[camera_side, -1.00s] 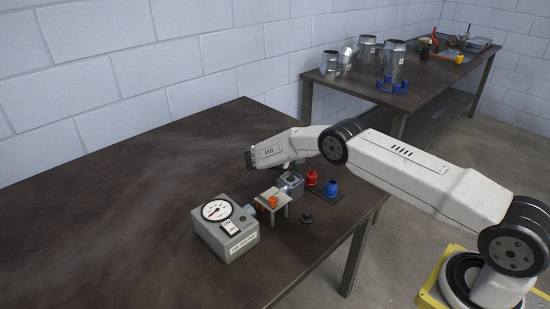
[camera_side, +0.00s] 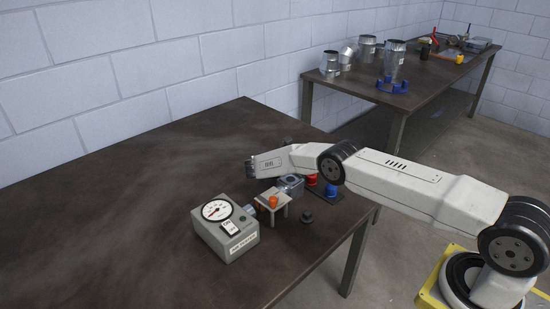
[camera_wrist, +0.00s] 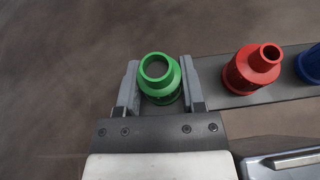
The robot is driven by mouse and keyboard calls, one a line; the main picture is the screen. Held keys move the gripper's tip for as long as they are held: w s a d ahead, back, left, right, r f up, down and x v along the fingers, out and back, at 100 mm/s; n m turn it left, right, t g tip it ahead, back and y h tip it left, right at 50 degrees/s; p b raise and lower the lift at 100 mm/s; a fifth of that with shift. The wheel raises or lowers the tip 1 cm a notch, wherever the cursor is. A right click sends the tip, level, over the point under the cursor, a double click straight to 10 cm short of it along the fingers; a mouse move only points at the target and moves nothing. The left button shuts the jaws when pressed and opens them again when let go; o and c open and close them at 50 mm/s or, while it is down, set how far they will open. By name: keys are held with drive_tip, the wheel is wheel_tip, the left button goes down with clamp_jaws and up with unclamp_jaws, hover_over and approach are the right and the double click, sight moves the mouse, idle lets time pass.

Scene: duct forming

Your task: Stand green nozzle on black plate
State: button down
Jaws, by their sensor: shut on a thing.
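The green nozzle (camera_wrist: 160,78) is upright in the wrist view, with its round opening facing the camera. My gripper (camera_wrist: 160,84) is shut on it, one grey finger on each side. The black plate (camera_wrist: 215,80) runs right from beside the right finger; it also shows in the side view (camera_side: 326,200). I cannot tell whether the nozzle's base touches the plate.
A red nozzle (camera_wrist: 252,70) and a blue nozzle (camera_wrist: 312,66) stand on the plate right of my gripper. The table's left part is clear.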

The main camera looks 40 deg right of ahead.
drive_tip(key=shift+f, duration=0.15)
drive_tip(key=shift+c, duration=2.4)
unclamp_jaws()
drive_tip(key=shift+r, duration=0.2)
drive_tip(key=v, duration=1.2)
drive_tip(key=shift+f, duration=0.1)
